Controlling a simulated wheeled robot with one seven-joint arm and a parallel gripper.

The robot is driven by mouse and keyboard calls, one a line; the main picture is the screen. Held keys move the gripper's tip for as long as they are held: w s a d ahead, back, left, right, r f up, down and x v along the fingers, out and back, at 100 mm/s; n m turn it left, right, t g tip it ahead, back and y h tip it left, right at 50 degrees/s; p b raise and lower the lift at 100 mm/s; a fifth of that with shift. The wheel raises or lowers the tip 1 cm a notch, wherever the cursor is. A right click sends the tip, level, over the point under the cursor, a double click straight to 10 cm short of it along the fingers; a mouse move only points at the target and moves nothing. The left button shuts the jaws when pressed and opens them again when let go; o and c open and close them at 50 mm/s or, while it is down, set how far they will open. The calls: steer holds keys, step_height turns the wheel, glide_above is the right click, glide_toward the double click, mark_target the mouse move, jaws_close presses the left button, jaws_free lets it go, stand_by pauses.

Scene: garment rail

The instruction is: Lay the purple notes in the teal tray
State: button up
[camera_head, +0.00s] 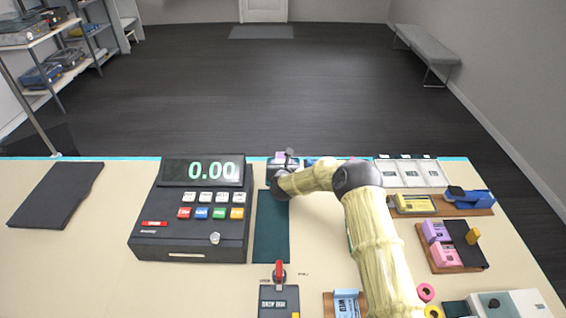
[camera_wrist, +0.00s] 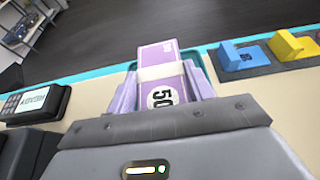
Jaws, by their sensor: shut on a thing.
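A banded stack of purple notes (camera_wrist: 160,64) marked 50 stands between the pale purple fingers of my gripper (camera_wrist: 161,88) in the wrist view. The gripper is shut on the stack, with a white band around it. In the head view my gripper (camera_head: 284,168) is at the far edge of the counter, and a bit of the purple notes (camera_head: 284,156) shows there.
The black cash register (camera_head: 190,215) stands left of the teal rectangle. A red-handled device (camera_head: 279,298) stands at its near end. Blue (camera_wrist: 243,55) and yellow (camera_wrist: 292,45) blocks sit right of the notes. A white compartment tray (camera_head: 412,173) is at back right. Counter at left is mostly clear.

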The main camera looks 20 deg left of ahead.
steer(key=shift+f+b, duration=0.7)
steer(key=shift+f, duration=0.2)
steer(key=shift+b, duration=0.5)
stand_by(0.4)
steer(key=shift+f+b, duration=0.2)
steer(key=shift+b, duration=0.95)
stand_by(1.1)
stand_by(0.4)
steer(key=o, duration=1.5)
steer(key=shift+r, duration=0.15)
steer(key=shift+r+p, duration=0.75)
steer(key=shift+r, duration=1.65)
steer(key=shift+d, duration=0.1)
